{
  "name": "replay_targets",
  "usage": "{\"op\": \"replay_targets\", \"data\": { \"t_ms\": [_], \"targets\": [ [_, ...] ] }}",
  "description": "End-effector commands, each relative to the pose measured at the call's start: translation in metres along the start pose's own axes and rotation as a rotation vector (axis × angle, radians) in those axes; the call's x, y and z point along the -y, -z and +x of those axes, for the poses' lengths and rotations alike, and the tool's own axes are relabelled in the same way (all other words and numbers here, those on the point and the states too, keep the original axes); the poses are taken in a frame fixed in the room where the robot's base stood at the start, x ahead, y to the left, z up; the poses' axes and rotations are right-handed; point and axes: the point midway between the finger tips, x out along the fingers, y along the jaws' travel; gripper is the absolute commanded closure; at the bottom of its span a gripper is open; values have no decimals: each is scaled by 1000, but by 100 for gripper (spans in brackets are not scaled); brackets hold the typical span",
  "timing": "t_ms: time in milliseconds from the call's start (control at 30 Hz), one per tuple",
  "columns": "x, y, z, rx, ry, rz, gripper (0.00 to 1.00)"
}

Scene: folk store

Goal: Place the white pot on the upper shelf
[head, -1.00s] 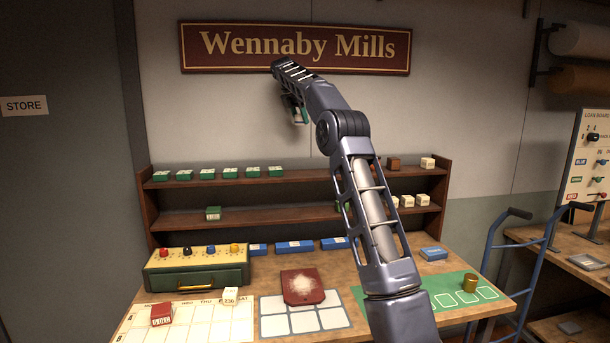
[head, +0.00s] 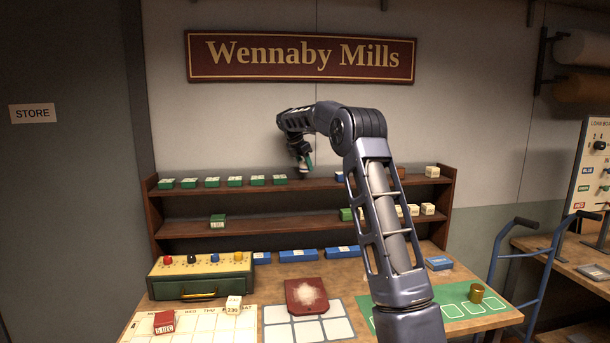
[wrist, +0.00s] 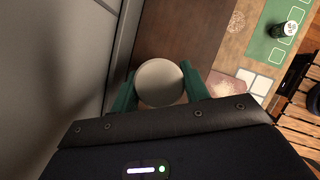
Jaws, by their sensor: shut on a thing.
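My gripper (head: 304,160) is at the upper shelf (head: 230,188), right of its row of green boxes. In the wrist view, the green fingers of my gripper (wrist: 160,90) are shut on the white pot (wrist: 160,82), seen from above as a pale round top. In the head view the pot (head: 303,169) is a small pale shape under the fingers, just at shelf height. I cannot tell whether its base touches the board. The brown board (wrist: 185,35) shows beside it in the wrist view.
Several green boxes (head: 212,182) stand on the left of the upper shelf; a cream box (head: 431,171) stands at its right end. The lower shelf (head: 270,226) holds more boxes. The wall is close behind. A panel with coloured knobs (head: 200,275) stands on the table.

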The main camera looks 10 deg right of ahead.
Motion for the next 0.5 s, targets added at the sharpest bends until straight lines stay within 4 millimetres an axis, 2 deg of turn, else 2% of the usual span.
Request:
{"op": "replay_targets", "data": {
  "t_ms": [167, 400, 500],
  "targets": [
    [0, 4, 8, 0, 1, 0, 80],
    [0, 16, 35, 0, 1, -1, 80],
    [0, 17, 38, 0, 0, 0, 80]
  ]
}}
